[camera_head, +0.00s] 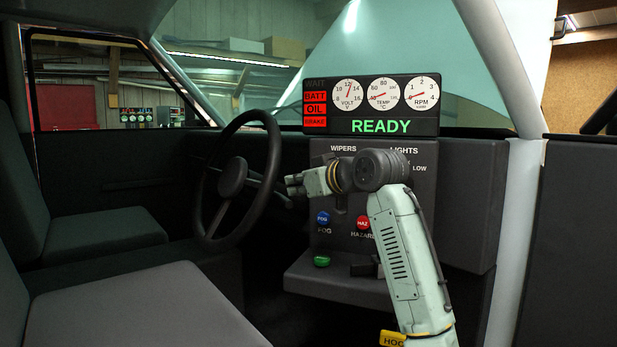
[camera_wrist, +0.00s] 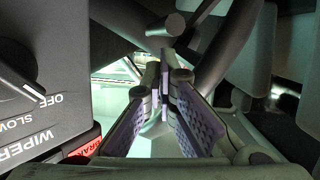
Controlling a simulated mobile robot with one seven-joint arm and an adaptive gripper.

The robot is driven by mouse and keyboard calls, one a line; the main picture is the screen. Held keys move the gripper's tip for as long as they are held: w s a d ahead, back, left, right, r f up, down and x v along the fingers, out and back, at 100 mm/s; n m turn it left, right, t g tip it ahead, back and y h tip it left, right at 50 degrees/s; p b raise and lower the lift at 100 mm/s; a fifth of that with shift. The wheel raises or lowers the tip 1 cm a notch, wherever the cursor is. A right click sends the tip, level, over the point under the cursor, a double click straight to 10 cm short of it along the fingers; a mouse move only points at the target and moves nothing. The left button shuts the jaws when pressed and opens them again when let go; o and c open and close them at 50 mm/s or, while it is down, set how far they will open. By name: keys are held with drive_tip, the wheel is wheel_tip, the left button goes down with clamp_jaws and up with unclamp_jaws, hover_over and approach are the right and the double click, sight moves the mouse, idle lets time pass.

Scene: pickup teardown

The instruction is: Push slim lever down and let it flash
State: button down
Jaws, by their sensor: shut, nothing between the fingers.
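My gripper (camera_head: 291,185) is at the right of the steering wheel (camera_head: 272,160), in front of the dash. Its fingers are closed together and empty; in the wrist view the fingertips (camera_wrist: 163,62) meet near the middle. A slim dark lever (camera_head: 280,198) seems to stick out from the steering column beside the fingertips. In the wrist view a dark stalk with a rounded end (camera_wrist: 167,27) lies just beyond the fingertips. I cannot tell whether they touch. No flashing indicator is clear.
The display (camera_head: 370,105) reads READY, with red BATT, OIL and BRAKE lamps. The switch panel (camera_head: 330,172) behind my arm has FOG (camera_head: 323,218) and HAZARD (camera_head: 363,222) buttons. In the wrist view the wiper knob (camera_wrist: 20,75) is close at the left. Seats fill the left.

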sight(287, 199)
drive_tip(key=shift+x, duration=1.3)
wheel_tip(287, 199, down, 3)
drive_tip(key=t+y+b, duration=0.1)
drive_tip(key=b, duration=0.2)
drive_tip(key=shift+s, duration=0.1)
drive_tip(key=shift+d+f+t+b, duration=0.1)
drive_tip(key=shift+f+t+b, duration=0.35)
drive_tip(key=shift+b, duration=0.35)
drive_tip(key=shift+r, duration=0.2)
drive_tip(key=shift+s, duration=0.1)
